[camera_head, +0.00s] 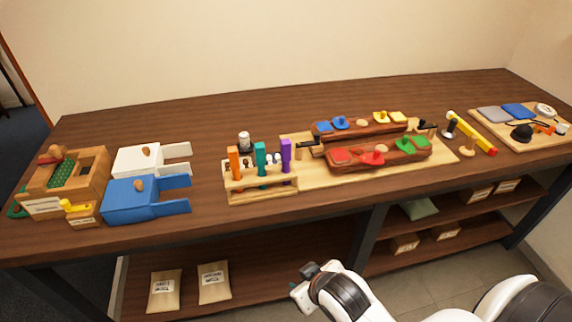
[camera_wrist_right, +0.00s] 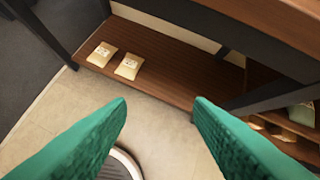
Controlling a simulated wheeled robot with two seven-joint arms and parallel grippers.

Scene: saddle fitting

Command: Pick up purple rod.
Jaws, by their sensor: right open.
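The purple rod (camera_head: 286,154) stands upright in a light wooden rack (camera_head: 262,194) near the front edge of the table, at the rack's right end. A teal rod (camera_head: 260,160) and an orange rod (camera_head: 234,163) stand to its left in the same rack. My right gripper (camera_head: 300,288) is in front of the table and below its top, well away from the rods. In the right wrist view its two green fingers (camera_wrist_right: 160,115) are wide apart with nothing between them. The rods are not in the right wrist view. My left gripper is in neither view.
A wooden board (camera_head: 448,157) with red-brown blocks lies right of the rack. Blue (camera_head: 130,203) and white (camera_head: 136,160) boxes stand to its left. Packets (camera_head: 214,283) sit on the shelf.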

